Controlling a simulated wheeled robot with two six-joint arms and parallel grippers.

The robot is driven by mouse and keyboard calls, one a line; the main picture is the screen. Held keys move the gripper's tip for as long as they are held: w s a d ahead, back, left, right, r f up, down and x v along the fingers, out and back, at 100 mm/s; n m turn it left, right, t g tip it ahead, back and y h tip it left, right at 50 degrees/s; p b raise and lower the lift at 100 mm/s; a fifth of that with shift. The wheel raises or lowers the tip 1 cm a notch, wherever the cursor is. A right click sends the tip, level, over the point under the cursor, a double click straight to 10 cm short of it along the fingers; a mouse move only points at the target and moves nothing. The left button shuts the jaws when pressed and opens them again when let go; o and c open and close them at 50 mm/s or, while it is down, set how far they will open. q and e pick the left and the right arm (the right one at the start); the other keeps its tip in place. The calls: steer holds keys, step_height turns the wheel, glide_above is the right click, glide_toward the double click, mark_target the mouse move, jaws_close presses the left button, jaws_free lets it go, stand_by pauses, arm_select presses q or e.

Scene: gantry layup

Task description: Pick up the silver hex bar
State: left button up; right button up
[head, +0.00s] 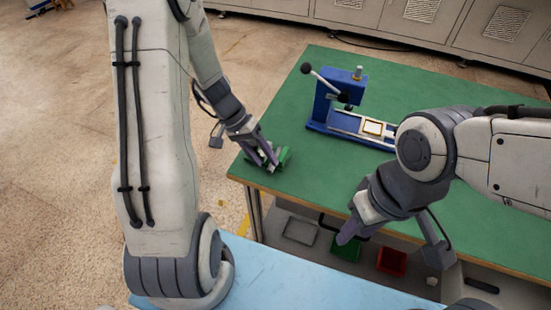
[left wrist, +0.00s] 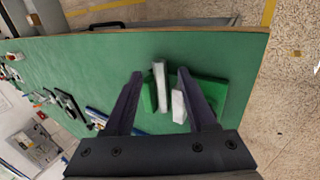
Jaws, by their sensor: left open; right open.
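In the left wrist view, a pale silver-grey bar (left wrist: 160,86), which looks like the silver hex bar, lies between the fingers of my left gripper (left wrist: 160,74). A shorter whitish block (left wrist: 179,106) is beside it, nearer the right finger. Both are at a green holder (left wrist: 213,91) on the table; their seating is partly hidden. My left gripper is open, with gaps between its fingers and the bar. In the head view, my left gripper (head: 266,156) is at the green holder (head: 284,156) near the table's left corner, mostly covering the bar. My right gripper (head: 350,229) is open and empty by the front edge.
A blue lever press (head: 323,103) stands at the back of the green table (head: 300,190). Grey (head: 300,231), green (head: 346,247) and red (head: 391,262) bins sit below the table edge. The tabletop between holder and press is clear.

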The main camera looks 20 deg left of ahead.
arm_select(q)
steer(key=shift+x, duration=0.85)
jaws_close()
